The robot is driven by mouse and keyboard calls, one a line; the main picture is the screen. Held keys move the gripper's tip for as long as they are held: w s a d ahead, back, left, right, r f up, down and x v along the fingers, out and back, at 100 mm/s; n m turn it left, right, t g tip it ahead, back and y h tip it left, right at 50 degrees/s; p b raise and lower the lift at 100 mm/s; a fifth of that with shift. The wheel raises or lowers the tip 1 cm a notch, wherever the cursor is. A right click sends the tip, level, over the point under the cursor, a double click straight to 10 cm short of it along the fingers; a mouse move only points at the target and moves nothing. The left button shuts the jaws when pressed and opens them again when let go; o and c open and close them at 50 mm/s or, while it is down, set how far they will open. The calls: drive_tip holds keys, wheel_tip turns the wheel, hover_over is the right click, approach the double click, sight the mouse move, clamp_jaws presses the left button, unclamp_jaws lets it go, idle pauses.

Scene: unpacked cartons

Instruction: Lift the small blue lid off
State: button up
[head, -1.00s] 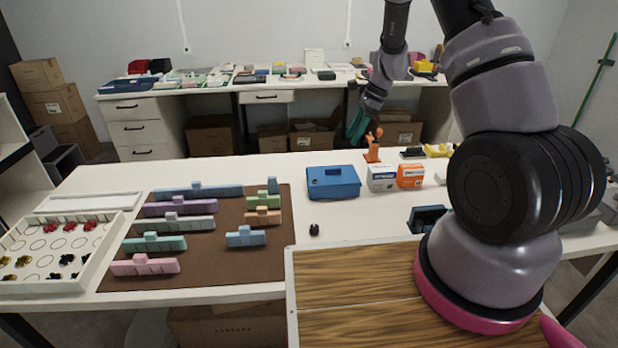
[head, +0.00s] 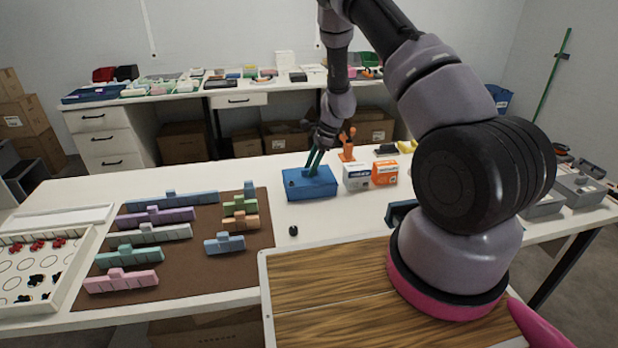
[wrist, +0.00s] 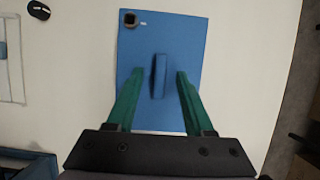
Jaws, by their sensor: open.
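A small blue box with a flat blue lid (head: 298,184) stands on the white table. In the wrist view the lid (wrist: 185,40) fills the upper middle, with a raised blue handle bar (wrist: 159,76) on top and a dark round spot near one corner. My gripper (head: 314,168) is over the box, pointing down, with green fingers. In the wrist view my gripper (wrist: 158,78) is open, one finger on each side of the handle, with gaps visible. Whether the fingertips touch the lid cannot be told.
A white carton (head: 356,177) and an orange carton (head: 385,172) stand just right of the box. An orange figure (head: 347,145) stands behind. A small black object (head: 293,231) lies in front. A brown mat (head: 190,260) with coloured blocks is on the left.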

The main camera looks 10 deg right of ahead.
drive_tip(key=shift+f, duration=0.1)
clamp_jaws()
wheel_tip(320, 180, up, 10)
idle(0.6)
